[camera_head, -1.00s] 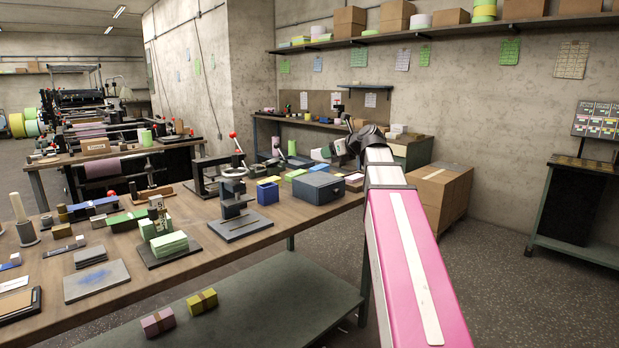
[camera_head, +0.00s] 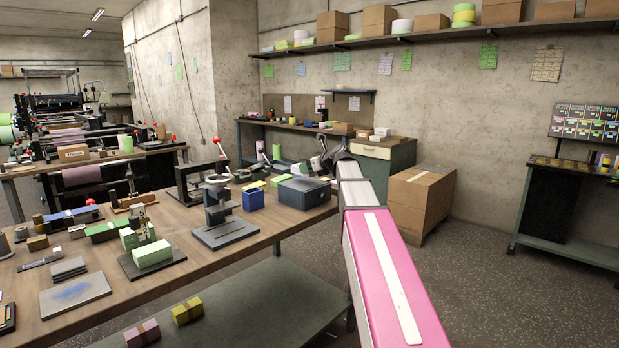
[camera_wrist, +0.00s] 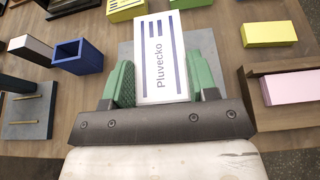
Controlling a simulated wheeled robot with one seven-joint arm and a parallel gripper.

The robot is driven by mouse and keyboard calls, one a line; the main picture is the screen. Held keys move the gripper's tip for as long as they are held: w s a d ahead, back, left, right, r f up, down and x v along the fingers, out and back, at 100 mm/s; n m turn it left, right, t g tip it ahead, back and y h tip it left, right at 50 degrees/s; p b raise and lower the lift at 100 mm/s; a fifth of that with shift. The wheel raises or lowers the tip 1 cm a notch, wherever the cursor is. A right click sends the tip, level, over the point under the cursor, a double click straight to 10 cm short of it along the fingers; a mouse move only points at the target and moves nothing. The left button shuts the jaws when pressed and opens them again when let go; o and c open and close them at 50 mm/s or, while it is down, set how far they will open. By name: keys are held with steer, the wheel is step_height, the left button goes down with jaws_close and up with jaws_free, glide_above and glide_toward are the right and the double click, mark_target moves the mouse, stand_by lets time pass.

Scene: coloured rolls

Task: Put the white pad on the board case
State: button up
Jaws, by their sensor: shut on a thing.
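The white pad (camera_wrist: 162,65) with blue stripes and the word "Pluvecko" shows in the wrist view. My gripper (camera_wrist: 163,72) is shut on it, one green finger pad on each side. Behind the pad lies a grey flat surface (camera_wrist: 204,44), which looks like the lid of the board case; the gap between them is hard to judge. In the head view the dark grey board case (camera_head: 304,193) stands at the right end of the wooden bench.
A blue open box (camera_wrist: 78,56) is left of the case, a yellow block (camera_wrist: 269,34) and a pink block in a wooden tray (camera_wrist: 291,88) are right of it. A black stand (camera_head: 218,212) is on the bench. A cardboard box (camera_head: 420,203) stands on the floor.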

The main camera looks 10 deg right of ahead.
mark_target(313, 175)
steer(key=shift+f, duration=1.8)
steer(key=shift+f, duration=0.15)
steer(key=o, duration=1)
steer(key=shift+o, duration=0.2)
steer(key=v, duration=1.2)
steer(key=shift+r, duration=0.2)
